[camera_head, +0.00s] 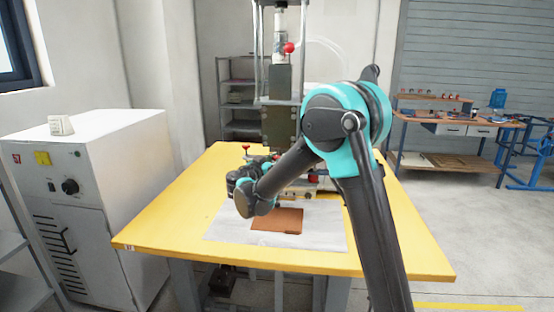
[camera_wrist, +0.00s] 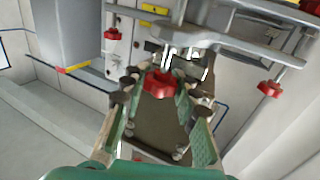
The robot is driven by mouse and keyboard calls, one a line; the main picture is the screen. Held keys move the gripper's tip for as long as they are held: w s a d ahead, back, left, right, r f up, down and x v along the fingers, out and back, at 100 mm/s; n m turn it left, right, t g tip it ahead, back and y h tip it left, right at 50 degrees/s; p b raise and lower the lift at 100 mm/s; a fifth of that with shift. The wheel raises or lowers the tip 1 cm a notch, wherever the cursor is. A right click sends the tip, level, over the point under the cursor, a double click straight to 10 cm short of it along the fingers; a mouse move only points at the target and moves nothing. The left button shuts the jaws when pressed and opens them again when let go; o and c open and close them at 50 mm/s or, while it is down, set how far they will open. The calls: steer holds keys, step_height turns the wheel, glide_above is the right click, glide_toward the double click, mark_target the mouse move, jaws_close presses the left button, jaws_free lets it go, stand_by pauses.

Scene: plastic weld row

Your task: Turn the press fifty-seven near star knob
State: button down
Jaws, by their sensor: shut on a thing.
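The red near star knob (camera_wrist: 160,84) shows in the wrist view between the two fingers of my gripper (camera_wrist: 157,92). The gripper is shut on it, with a finger on each side. The press (camera_head: 279,100) stands at the back of the yellow table in the head view. In the head view my arm covers much of the press's lower part, and the held knob cannot be made out there. A white cabinet (camera_head: 100,190) marked 57 stands left of the table.
Other red knobs sit nearby in the wrist view, one at upper left (camera_wrist: 112,33) and one at right (camera_wrist: 270,89). Metal arms of the press (camera_wrist: 235,45) lie close beyond my fingers. A brown plate (camera_head: 277,219) lies on a pale sheet (camera_head: 325,238) on the yellow table (camera_head: 180,232).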

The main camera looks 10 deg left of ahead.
steer(key=shift+m+g+h, duration=0.8)
steer(key=shift+m+h, duration=0.3)
steer(key=shift+h, duration=0.4)
steer(key=c, duration=1.1)
jaws_free()
steer(key=shift+c, duration=0.2)
steer(key=v, duration=1.2)
steer(key=shift+w+a, duration=0.1)
